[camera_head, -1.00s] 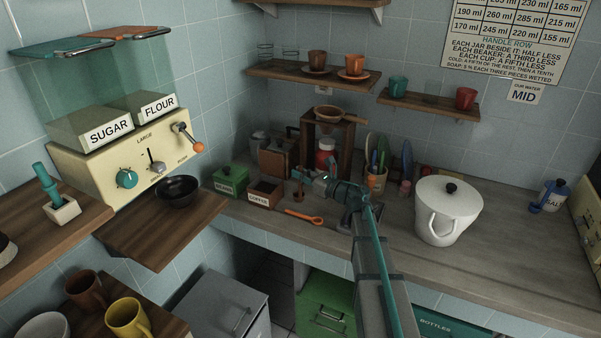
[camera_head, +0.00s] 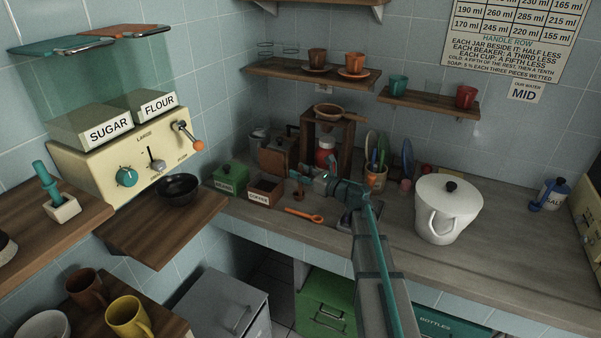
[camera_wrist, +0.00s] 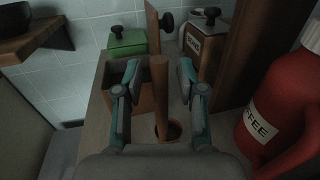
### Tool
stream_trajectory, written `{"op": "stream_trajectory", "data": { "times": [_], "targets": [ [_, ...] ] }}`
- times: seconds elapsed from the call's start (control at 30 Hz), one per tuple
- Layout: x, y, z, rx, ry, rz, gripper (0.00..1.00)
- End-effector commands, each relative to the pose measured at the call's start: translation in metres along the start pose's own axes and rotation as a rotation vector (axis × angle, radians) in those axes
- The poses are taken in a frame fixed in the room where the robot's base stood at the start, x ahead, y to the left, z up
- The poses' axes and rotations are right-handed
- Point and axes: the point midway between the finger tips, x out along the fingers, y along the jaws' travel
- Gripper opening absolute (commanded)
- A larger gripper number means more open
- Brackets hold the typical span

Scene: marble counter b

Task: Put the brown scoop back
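The brown scoop (camera_wrist: 160,95) stands upright in the wrist view, its long handle between my fingers and its small round bowl low down by the counter. My gripper (camera_wrist: 159,90) is open, one finger on each side of the handle, with a visible gap on both sides. In the head view my gripper (camera_head: 308,178) is small, low over the counter just right of the open coffee box (camera_head: 265,189). The scoop (camera_head: 299,190) shows there as a small dark shape by the fingertips. Whether its bowl touches the counter is unclear.
A red coffee jar (camera_wrist: 275,120) stands close on the right. The coffee box's lid leans behind it. A green box (camera_head: 231,178) is to the left. An orange spoon (camera_head: 304,215) lies in front. A utensil pot (camera_head: 375,177) and white lidded pot (camera_head: 447,211) stand right.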

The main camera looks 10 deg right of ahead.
Motion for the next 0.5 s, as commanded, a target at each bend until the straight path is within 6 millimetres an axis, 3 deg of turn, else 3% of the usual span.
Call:
{"op": "stream_trajectory", "data": {
  "times": [0.5],
  "targets": [
    [-0.093, 0.001, -0.002, -0.001, 0.000, -0.003, 0.40]
  ]
}}
